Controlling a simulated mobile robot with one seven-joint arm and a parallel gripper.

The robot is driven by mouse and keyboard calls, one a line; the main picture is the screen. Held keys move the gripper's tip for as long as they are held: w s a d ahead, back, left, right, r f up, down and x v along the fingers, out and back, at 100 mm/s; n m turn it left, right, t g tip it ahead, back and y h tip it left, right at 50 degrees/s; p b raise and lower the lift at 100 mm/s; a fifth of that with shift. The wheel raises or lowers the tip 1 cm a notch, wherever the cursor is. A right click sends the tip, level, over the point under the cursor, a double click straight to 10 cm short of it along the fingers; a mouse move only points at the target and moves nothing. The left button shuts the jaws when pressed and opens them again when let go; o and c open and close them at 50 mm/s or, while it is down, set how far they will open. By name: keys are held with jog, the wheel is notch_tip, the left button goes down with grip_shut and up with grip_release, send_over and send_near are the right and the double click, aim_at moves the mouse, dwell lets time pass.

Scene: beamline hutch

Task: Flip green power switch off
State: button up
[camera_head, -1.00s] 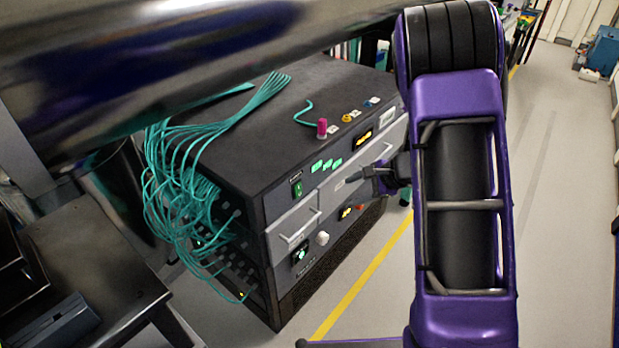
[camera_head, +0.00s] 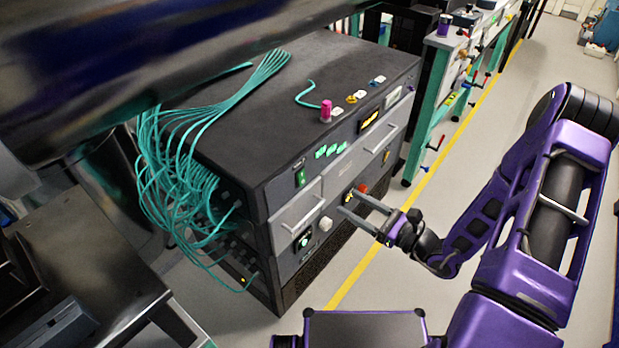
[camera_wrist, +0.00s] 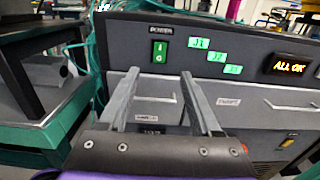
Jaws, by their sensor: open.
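The green power switch (camera_head: 300,178) is a small lit green rocker in a dark panel at the upper left of the instrument rack's front. In the wrist view the green switch (camera_wrist: 160,50) sits under a "POWER" label, just above the gap between my fingertips. My gripper (camera_head: 348,201) is open and empty, in front of the rack and to the right of the switch in the head view. The fingers of my gripper (camera_wrist: 160,74) point toward the panel, apart from the switch. Which way the rocker is tipped is too small to tell.
The rack (camera_head: 328,90) has drawer handles, a pink knob (camera_head: 326,110) on top and a white knob (camera_head: 326,224). The floor to the right is open.

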aim_at(302, 175)
jog(key=x, duration=1.4)
